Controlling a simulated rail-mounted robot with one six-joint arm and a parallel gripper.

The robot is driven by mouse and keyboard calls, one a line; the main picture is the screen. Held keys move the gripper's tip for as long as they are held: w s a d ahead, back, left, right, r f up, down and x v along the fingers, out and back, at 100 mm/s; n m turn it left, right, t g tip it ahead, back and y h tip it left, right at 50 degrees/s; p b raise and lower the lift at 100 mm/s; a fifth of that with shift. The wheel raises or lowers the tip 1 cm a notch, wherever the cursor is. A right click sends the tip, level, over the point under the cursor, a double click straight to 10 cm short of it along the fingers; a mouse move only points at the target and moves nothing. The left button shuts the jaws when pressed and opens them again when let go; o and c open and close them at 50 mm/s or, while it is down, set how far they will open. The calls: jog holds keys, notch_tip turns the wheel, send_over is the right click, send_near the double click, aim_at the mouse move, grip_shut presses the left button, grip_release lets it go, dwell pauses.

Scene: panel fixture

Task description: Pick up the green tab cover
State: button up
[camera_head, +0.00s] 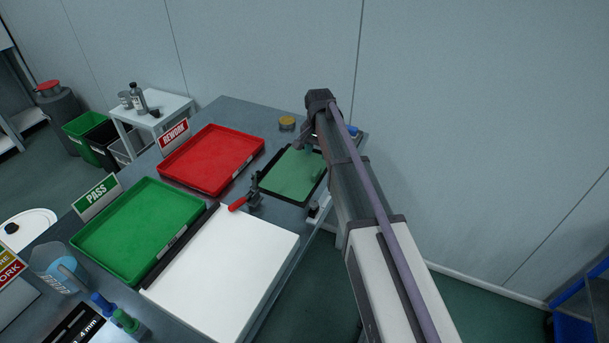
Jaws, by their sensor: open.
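A flat green panel (285,178) lies in a black-framed fixture (273,194) on the far right part of the bench. A small, slightly raised green shape (317,172) shows near its right side; it may be the tab cover, but it is too small to tell. My arm reaches in from the lower right and bends down at its far end. My gripper (301,144) is small in view, open, over the far edge of the panel. Its fingertips are partly hidden, and I cannot tell how high they are above the panel.
A toggle clamp with a red handle (239,203) stands at the fixture's near left corner. A red REWORK tray (212,158), a green PASS tray (138,228) and a white board (222,275) fill the bench to the left. A yellow round item (287,122) sits behind the fixture.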

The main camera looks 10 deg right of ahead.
aim_at(317, 171)
notch_tip(317, 171, down, 10)
jog(key=b, duration=0.8)
jog(key=shift+r, duration=0.45)
grip_shut()
